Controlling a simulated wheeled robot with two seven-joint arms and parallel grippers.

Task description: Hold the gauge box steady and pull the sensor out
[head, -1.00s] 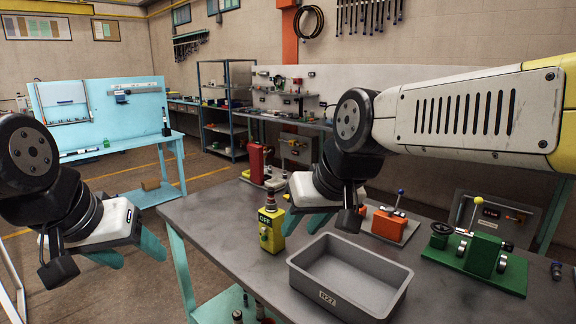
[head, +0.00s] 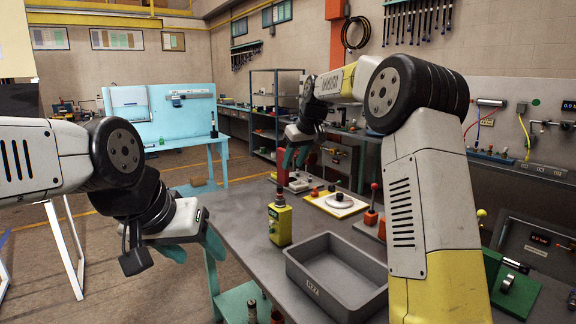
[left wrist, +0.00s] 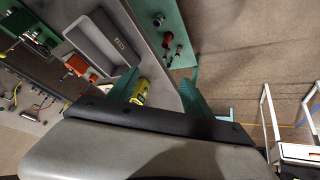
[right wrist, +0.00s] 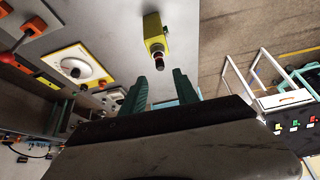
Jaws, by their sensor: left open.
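The yellow gauge box (head: 280,224) stands upright near the left edge of the grey table. The dark, red-banded sensor (head: 280,200) sticks up from its top. My left gripper (head: 192,245) is open and empty, left of the box and apart from it. The box also shows beyond its fingers in the left wrist view (left wrist: 141,92). My right gripper (head: 292,158) is open, behind and above the box, with its fingers pointing down. In the right wrist view the box (right wrist: 154,32) and sensor (right wrist: 159,60) lie ahead of the fingertips (right wrist: 168,70), apparently not held.
An open grey tray (head: 335,275) stands right of the box. Behind it are a white dial on a yellow-edged plate (head: 334,203) and a red-knobbed lever (head: 371,212). A green fixture (head: 510,285) is at the right, partly behind my right arm. The table's left edge is clear.

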